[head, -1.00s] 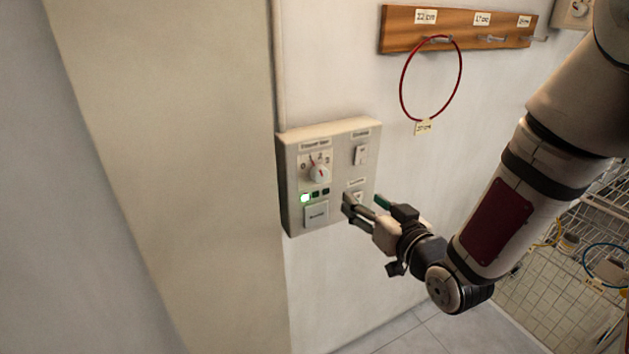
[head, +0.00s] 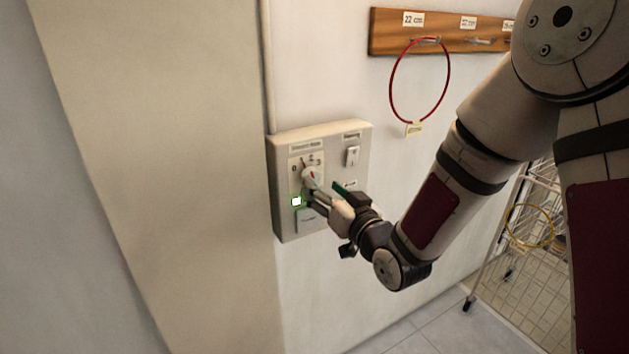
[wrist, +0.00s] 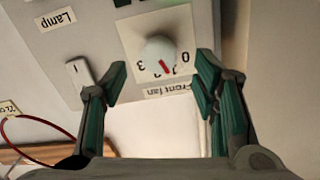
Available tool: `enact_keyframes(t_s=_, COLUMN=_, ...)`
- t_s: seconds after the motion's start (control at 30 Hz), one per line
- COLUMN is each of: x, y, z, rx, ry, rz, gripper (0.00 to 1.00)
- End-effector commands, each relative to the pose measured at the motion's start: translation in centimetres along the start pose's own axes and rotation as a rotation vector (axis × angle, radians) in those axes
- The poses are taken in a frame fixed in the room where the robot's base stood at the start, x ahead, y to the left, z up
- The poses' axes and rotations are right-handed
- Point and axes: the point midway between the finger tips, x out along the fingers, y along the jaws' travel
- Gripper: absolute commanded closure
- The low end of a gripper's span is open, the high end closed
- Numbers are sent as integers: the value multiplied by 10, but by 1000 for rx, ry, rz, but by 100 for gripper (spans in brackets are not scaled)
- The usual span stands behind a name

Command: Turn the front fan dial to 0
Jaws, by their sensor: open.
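The front fan dial (head: 311,172) is a round white knob with a red pointer, on a pale wall panel (head: 284,217). In the wrist view the dial (wrist: 157,50) shows upside down above its "Front fan" label. Its red pointer aims between the 0 and 3 marks; the exact number is unclear. My gripper (head: 323,187) is at the panel by the dial, covering part of it in the head view. In the wrist view my gripper (wrist: 161,67) is open, with one green-padded finger on each side of the knob, both apart from it.
A lamp rocker switch (head: 352,156) sits right of the dial. A red hoop (head: 392,95) hangs from a wooden hook rail (head: 388,31). A wire rack (head: 510,285) stands at right.

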Motion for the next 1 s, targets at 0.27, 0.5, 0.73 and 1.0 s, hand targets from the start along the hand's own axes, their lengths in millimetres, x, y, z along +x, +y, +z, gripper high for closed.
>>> enact_keyframes(t_s=0.27, x=40, y=0, z=0, rx=0, ry=0, rz=0, gripper=46)
enact_keyframes(t_s=0.5, x=50, y=0, z=0, rx=0, ry=-1, rz=1, gripper=46)
enact_keyframes(t_s=0.73, x=50, y=0, z=0, rx=0, ry=-1, rz=1, gripper=50)
enact_keyframes(t_s=1.0, x=50, y=1, z=0, rx=0, ry=-1, rz=1, gripper=94)
